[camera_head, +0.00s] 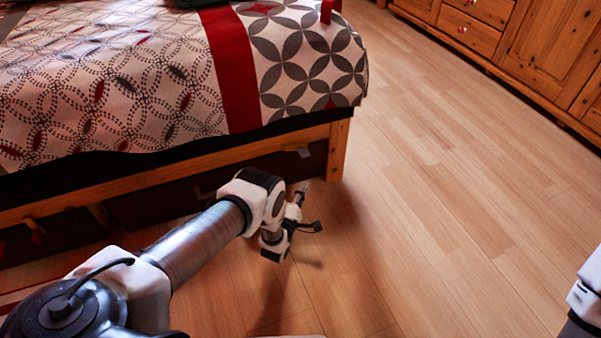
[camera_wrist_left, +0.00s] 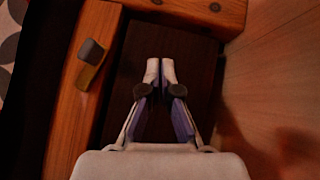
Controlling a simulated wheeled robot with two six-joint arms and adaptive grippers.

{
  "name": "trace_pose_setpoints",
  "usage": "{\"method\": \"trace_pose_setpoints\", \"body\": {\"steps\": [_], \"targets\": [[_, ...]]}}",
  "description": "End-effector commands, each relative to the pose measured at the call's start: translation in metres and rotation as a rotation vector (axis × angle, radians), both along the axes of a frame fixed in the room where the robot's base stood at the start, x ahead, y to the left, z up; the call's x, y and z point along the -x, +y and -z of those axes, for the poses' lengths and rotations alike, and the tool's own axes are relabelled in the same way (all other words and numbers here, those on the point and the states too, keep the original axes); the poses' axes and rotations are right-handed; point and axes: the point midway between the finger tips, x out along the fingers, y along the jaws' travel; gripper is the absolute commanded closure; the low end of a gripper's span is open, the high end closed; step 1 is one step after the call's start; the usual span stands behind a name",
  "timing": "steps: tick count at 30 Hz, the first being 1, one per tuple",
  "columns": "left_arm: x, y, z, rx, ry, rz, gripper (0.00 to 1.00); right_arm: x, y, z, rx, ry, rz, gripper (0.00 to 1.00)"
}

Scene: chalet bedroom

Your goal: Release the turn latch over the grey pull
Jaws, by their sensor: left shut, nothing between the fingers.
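A turn latch (camera_wrist_left: 91,52) with a grey knob and a tan plate sits on the bed's wooden rail in the left wrist view. In the head view the latch (camera_head: 304,152) is a small grey piece near the bed's corner post. My left gripper (camera_wrist_left: 160,72) is shut and empty, in front of the dark drawer front (camera_wrist_left: 196,60), with the latch to its left and apart from it. In the head view the left gripper (camera_head: 304,188) is low beside the post. I cannot make out the grey pull with certainty. My right gripper is out of view.
The bed (camera_head: 240,160) with its patterned cover fills the upper left. Its corner post (camera_head: 338,150) stands close to my left gripper. Wooden floor (camera_head: 450,220) is clear to the right. A wooden cabinet (camera_head: 545,45) stands at the upper right.

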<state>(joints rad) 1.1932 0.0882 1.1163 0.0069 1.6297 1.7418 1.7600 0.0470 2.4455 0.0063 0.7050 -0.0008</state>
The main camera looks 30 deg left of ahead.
Motion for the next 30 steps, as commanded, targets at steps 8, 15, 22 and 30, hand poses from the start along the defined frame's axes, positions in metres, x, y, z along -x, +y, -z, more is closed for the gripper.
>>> {"method": "trace_pose_setpoints", "body": {"steps": [8, 15, 22, 30], "targets": [[0.028, -0.019, 0.03, 0.0, 0.001, 0.0, 1.0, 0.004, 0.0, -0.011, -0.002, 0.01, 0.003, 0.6], [0.03, -0.02, 0.034, -0.001, 0.001, -0.001, 1.0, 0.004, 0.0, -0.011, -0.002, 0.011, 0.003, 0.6], [0.03, -0.02, 0.033, -0.001, 0.001, -0.001, 1.0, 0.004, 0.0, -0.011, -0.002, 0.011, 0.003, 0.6], [0.008, -0.02, -0.005, -0.001, -0.045, -0.001, 1.0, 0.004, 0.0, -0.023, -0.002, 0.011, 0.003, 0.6]]}}
